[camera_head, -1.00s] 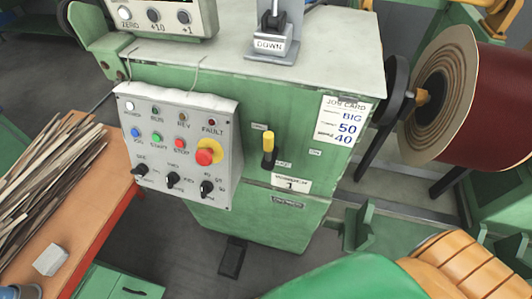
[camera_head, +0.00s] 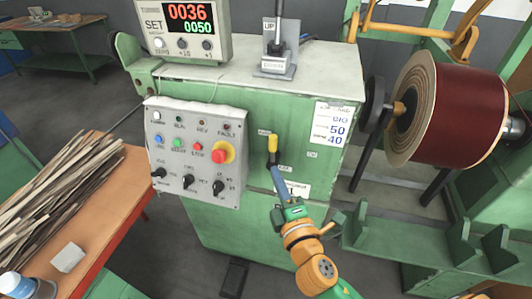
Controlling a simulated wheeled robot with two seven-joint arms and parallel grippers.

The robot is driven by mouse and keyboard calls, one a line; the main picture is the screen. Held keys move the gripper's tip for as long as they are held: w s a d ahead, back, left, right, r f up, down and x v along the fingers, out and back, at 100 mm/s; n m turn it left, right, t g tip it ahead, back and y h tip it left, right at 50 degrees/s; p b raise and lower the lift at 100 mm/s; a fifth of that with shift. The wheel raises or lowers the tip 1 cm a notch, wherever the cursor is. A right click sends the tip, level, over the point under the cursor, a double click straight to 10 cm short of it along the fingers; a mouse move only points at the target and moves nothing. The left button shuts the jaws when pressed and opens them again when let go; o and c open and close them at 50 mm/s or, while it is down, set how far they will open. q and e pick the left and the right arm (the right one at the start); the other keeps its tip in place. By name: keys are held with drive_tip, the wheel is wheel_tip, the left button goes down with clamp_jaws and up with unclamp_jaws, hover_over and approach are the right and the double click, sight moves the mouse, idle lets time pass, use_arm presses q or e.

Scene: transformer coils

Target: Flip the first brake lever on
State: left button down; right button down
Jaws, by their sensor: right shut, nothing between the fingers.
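A small lever with a yellow grip (camera_head: 272,144) and a dark lower part sticks out of the front of the green machine (camera_head: 318,180). My right gripper (camera_head: 275,168) reaches up from below, with its slim blue-grey fingers shut and empty. Its tips are at the lower end of the lever; I cannot tell whether they touch it. The fingers partly cover the label under the lever. A second lever (camera_head: 278,38) stands upright on top of the machine, in a grey bracket marked UP. My left gripper is not in view.
Left of the yellow lever is a control panel (camera_head: 207,112) with buttons, knobs and a red stop button (camera_head: 220,155). A dark red coil (camera_head: 462,110) is at right. An orange table (camera_head: 112,235) with strips is at left.

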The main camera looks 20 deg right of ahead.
sight(274, 148)
drive_tip(key=shift+w+f, duration=0.1)
drive_tip(key=shift+w, duration=0.05)
drive_tip(key=w+p, duration=0.1)
drive_tip(key=w, duration=0.9)
drive_tip(key=shift+d+p, duration=0.35)
drive_tip(key=shift+p, duration=0.05)
drive_tip(key=s+d+f+m+t+h+b, duration=0.3)
drive_tip(key=d+m+b, duration=0.3)
drive_tip(key=m+b, duration=0.6)
drive_tip(key=s+t+h+b, duration=0.1)
drive_tip(key=b, duration=0.7)
drive_tip(key=shift+s+d+f+m+h, duration=0.15)
drive_tip(key=shift+s+d+m+h, duration=0.15)
drive_tip(key=shift+h, duration=0.1)
drive_tip(key=shift+b, duration=0.3)
